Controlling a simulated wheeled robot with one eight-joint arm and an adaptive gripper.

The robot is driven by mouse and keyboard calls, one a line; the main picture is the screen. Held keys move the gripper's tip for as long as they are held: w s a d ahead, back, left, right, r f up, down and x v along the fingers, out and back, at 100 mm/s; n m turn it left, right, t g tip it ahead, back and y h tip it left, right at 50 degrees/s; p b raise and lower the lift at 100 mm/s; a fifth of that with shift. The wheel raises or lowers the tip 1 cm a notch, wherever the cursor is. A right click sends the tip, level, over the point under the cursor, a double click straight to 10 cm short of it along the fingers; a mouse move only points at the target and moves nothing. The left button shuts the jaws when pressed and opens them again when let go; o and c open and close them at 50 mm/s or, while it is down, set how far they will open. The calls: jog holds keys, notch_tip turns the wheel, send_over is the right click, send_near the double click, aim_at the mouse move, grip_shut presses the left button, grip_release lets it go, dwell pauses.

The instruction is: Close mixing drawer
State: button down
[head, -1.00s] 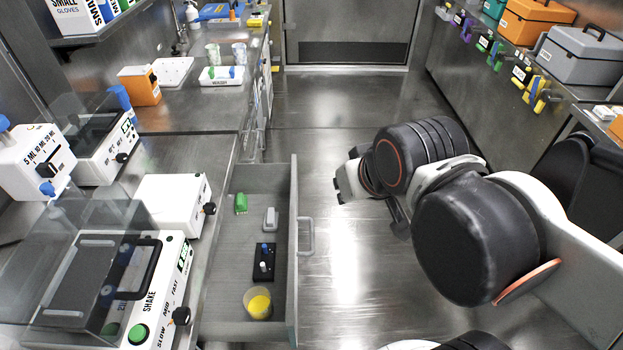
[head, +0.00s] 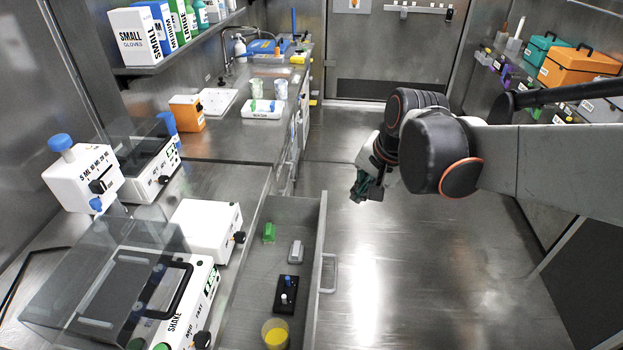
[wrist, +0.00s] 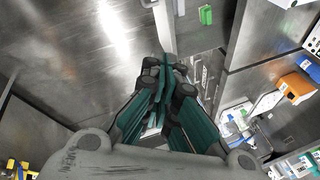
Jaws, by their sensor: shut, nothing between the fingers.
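The mixing drawer (head: 319,262) stands pulled out from the counter on the left in the head view, with its handle (head: 330,273) facing the aisle. Inside it lie a green item (head: 269,233), a grey item (head: 295,252), a black block (head: 286,294) with small knobs, and a cup (head: 275,334) with yellow contents. My gripper (head: 361,190) hangs over the aisle, beyond and to the right of the drawer, apart from it. In the wrist view my gripper (wrist: 163,70) is shut and empty, and the drawer's front panel (wrist: 163,25) shows just past the fingertips.
A shaker (head: 180,300) with a clear lid and a white box (head: 207,228) stand on the counter beside the drawer. An orange box (head: 187,112) and cups stand farther back. Shelves with cases (head: 578,66) line the right wall. The aisle floor (head: 370,270) is clear.

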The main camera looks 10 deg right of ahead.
jog(key=w+d+f+m+g+y+p, duration=0.2)
jog(key=w+d+f+m, duration=0.2)
jog(key=w+f+m, duration=0.45)
jog(key=w+d+f+m+g+y+p, duration=0.1)
jog(key=w+d+f+m, duration=0.4)
jog(key=f, duration=0.7)
jog(key=w+a+f+b, duration=0.3)
jog(key=a+f+b, duration=0.2)
jog(key=a+f, duration=0.3)
jog(key=shift+a+f+n, duration=0.3)
jog(key=shift+f+n, duration=0.05)
jog(key=shift+f, duration=0.45)
jog(key=shift+w, duration=0.1)
